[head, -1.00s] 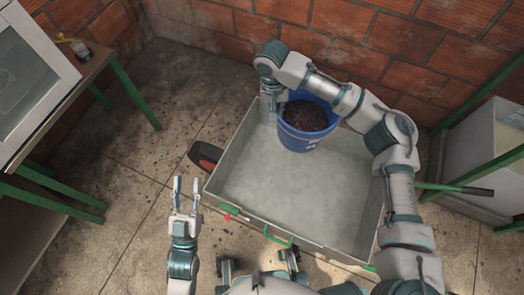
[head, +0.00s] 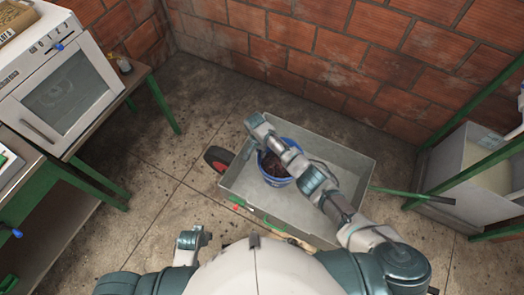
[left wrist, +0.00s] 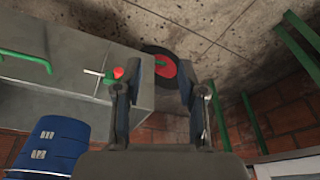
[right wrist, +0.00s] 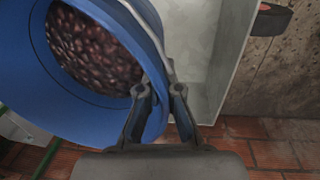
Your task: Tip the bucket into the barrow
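The blue bucket (head: 284,181) holds dark red cherries (right wrist: 88,50) and is over or in the left part of the grey barrow (head: 318,208). Whether its base touches the barrow floor is hidden. The left wrist view shows the bucket (left wrist: 45,148) beside the barrow's wall (left wrist: 58,88), and my left gripper (left wrist: 158,90) open and empty near the barrow's outside.
The barrow's wheel (head: 218,158) is on its left, and a green handle (head: 410,194) sticks out right. A green-legged table (head: 165,105) with a white oven-like machine (head: 62,85) stands left. A brick wall (head: 330,50) closes the back. Floor left of the barrow is clear.

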